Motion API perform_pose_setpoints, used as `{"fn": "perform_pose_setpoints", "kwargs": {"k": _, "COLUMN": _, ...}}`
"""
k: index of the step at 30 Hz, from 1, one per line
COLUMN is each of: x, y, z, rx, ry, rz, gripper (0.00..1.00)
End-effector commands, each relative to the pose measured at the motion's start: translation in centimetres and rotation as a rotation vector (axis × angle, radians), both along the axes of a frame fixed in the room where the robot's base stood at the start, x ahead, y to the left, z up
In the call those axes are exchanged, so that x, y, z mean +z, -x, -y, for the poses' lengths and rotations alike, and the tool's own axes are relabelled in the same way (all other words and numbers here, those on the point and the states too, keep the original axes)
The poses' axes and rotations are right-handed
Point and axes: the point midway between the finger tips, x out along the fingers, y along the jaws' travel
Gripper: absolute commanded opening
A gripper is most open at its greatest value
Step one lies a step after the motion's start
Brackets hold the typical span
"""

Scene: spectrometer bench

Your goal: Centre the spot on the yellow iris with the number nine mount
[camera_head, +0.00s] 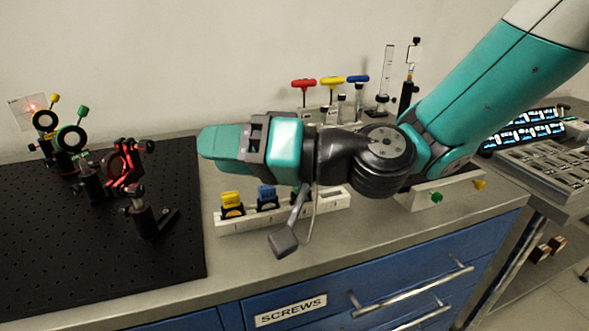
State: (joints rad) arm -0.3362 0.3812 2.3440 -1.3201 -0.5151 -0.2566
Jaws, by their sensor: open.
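The yellow iris is a black ring (45,121) with a yellow knob on a post at the far left. Behind it stands a pale card (27,112) with a red spot glowing at its lower right. I cannot tell where the spot lies relative to the iris opening. A mount with red parts (122,165) and a darker post mount (144,212) stand nearer on the black breadboard. No number nine is readable on any mount. My gripper (294,240) is open and hangs over the bench front, right of the breadboard and apart from the mounts.
A second iris with a green knob (72,138) stands beside the yellow one. A pale rack (240,222) with yellow, blue and green pieces lies behind my gripper. T-handled drivers (331,82) and glassware stand at the back. Bare black breadboard (60,250) lies front left.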

Motion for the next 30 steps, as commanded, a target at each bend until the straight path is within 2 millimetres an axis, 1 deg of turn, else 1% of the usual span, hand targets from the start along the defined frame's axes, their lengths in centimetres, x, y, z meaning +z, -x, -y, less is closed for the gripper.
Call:
{"fn": "perform_pose_setpoints", "kwargs": {"k": 1, "x": -0.4, "y": 0.1, "z": 1.5, "rx": -0.008, "ry": 0.001, "rz": 0.001, "gripper": 0.44}}
{"fn": "perform_pose_setpoints", "kwargs": {"k": 6, "x": -0.3, "y": 1.0, "z": 5.2, "rx": -0.008, "ry": 0.0, "rz": 0.0, "gripper": 0.44}}
{"fn": "perform_pose_setpoints", "kwargs": {"k": 9, "x": -0.3, "y": 1.4, "z": 6.7, "rx": -0.006, "ry": 0.0, "rz": 0.003, "gripper": 0.44}}
{"fn": "perform_pose_setpoints", "kwargs": {"k": 12, "x": -0.2, "y": 1.7, "z": 7.6, "rx": -0.003, "ry": -0.001, "rz": 0.001, "gripper": 0.44}}
{"fn": "perform_pose_setpoints", "kwargs": {"k": 17, "x": -0.1, "y": 1.9, "z": 8.3, "rx": -0.001, "ry": 0.0, "rz": 0.0, "gripper": 0.44}}
{"fn": "perform_pose_setpoints", "kwargs": {"k": 26, "x": 0.1, "y": 2.1, "z": 8.2, "rx": 0.006, "ry": 0.009, "rz": 0.001, "gripper": 0.44}}
{"fn": "perform_pose_setpoints", "kwargs": {"k": 29, "x": 0.3, "y": 3.5, "z": 7.8, "rx": 0.057, "ry": 0.099, "rz": 0.014, "gripper": 0.44}}
{"fn": "perform_pose_setpoints", "kwargs": {"k": 30, "x": 0.3, "y": 4.6, "z": 7.6, "rx": 0.095, "ry": 0.171, "rz": 0.018, "gripper": 0.44}}
